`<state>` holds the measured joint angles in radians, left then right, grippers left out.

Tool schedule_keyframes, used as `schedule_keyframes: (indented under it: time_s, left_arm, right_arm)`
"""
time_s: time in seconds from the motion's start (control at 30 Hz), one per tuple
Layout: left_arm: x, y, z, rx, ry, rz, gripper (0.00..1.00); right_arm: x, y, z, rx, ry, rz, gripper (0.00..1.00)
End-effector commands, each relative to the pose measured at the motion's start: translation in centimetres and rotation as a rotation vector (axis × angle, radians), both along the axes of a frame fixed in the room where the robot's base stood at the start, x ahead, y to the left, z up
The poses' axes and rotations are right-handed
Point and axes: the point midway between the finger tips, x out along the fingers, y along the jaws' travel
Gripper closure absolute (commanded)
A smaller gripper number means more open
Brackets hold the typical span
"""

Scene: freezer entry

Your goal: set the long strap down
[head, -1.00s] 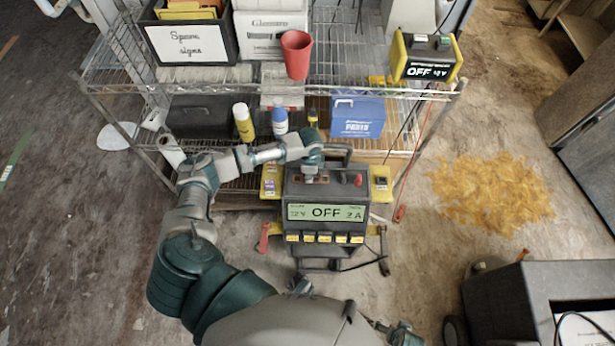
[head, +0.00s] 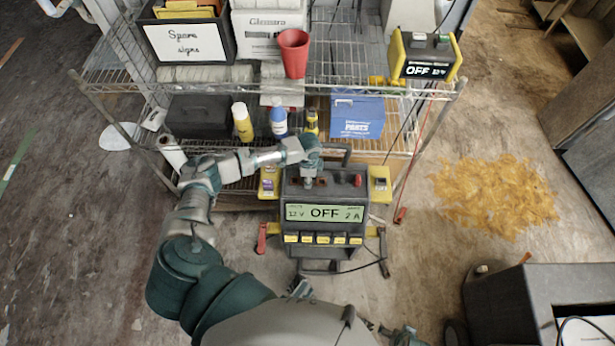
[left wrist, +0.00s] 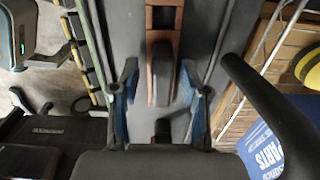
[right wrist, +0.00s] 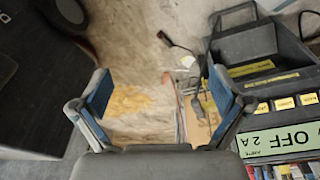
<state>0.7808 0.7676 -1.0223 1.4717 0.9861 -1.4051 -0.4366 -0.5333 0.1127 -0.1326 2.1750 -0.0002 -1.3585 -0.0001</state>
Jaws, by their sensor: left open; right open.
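The charger (head: 325,240) stands on the floor before the rack, its display reading OFF. My left gripper (head: 308,180) points down at its top. In the left wrist view this gripper (left wrist: 157,88) is open, its blue-padded fingers apart. Between and ahead of them lies a copper-brown strip (left wrist: 163,36) around a dark grey piece (left wrist: 162,75); neither finger visibly touches it. I cannot tell if this strip is the long strap. My right gripper (right wrist: 160,92) is open and empty, with floor beyond it; in the head view it shows only partly at the bottom edge.
The wire rack (head: 340,85) behind holds a red cup (head: 293,53), a blue parts box (head: 357,116), bottles and a second device (head: 422,62) reading OFF. A dark cart (head: 510,300) stands at lower right. An orange-brown patch (head: 495,195) covers floor to the right.

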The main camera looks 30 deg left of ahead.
Motion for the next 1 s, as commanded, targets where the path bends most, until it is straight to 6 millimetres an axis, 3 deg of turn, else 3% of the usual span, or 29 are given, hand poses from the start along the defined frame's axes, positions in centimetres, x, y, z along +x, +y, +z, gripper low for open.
schedule_keyframes:
  time_s: [0.13,0.5,0.73,0.87,1.0]
  left_arm:
    - [0.0,0.2,0.9,-0.003,-0.002,0.000,0.55]
    - [0.1,0.4,8.6,-0.006,-0.005,0.000,0.55]
    - [0.1,0.1,11.6,-0.003,-0.002,0.000,0.55]
    - [-0.6,-1.6,10.1,-0.024,-0.009,0.005,0.55]
    - [-3.0,-6.6,4.1,-0.103,-0.051,0.064,0.55]
  right_arm:
    - [0.2,0.0,0.0,0.000,-0.005,0.000,0.00]
    - [-0.6,0.1,-5.5,-0.002,0.016,0.007,0.00]
    - [-1.1,-0.2,-7.6,0.001,0.022,0.009,0.00]
    - [-1.2,-0.2,-7.9,0.001,0.023,0.009,0.00]
    - [-1.2,-0.2,-7.9,-0.002,0.022,0.009,0.00]
